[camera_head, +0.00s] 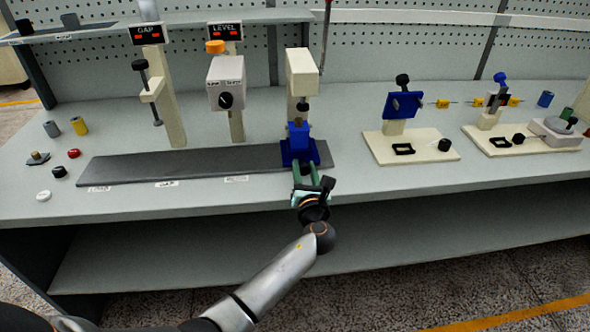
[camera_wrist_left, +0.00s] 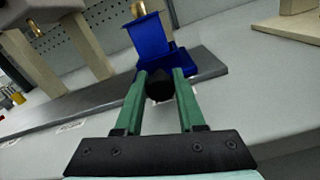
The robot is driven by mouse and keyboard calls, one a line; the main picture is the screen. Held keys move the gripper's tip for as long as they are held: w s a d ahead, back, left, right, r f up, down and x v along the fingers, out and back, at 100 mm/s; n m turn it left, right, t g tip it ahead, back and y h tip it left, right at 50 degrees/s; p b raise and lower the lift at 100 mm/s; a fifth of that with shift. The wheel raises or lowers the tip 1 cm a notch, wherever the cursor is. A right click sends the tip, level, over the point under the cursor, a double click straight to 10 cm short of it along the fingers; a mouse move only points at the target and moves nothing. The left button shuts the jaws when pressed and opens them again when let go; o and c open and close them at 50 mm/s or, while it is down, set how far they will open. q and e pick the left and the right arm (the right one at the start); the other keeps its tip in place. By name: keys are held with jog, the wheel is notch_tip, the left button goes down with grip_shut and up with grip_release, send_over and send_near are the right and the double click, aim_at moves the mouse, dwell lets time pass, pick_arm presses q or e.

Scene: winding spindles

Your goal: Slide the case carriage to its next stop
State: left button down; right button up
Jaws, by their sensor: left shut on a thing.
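The blue case carriage (camera_head: 298,144) sits near the right end of the long dark grey track (camera_head: 190,163), under the cream press head (camera_head: 301,72). In the left wrist view the carriage (camera_wrist_left: 199,63) has an upright blue panel, like a raised lid, on its base. My left gripper (camera_head: 303,172) reaches it from the bench's front side. Its green fingers are shut on a black knob (camera_wrist_left: 159,84) at the carriage's front. In the head view the fingers and wrist hide the knob. My right gripper is not in view.
Left along the track stand the LEVEL post with its grey box (camera_head: 226,83) and the GAP post (camera_head: 166,110). Small labels line the track's front edge. Fixtures on cream plates (camera_head: 410,148) stand to the right. Loose caps and cylinders lie at far left.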

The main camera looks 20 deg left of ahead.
pick_arm(q)
jog(key=shift+w+d, duration=0.25)
jog(key=shift+d, duration=0.3)
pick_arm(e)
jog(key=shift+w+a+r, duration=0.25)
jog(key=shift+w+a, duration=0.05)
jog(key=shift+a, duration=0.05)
pick_arm(q)
jog(key=c, duration=0.9)
grip_release()
jog(key=shift+d, duration=0.1)
jog(key=o, duration=0.4)
jog(key=shift+w, duration=0.1)
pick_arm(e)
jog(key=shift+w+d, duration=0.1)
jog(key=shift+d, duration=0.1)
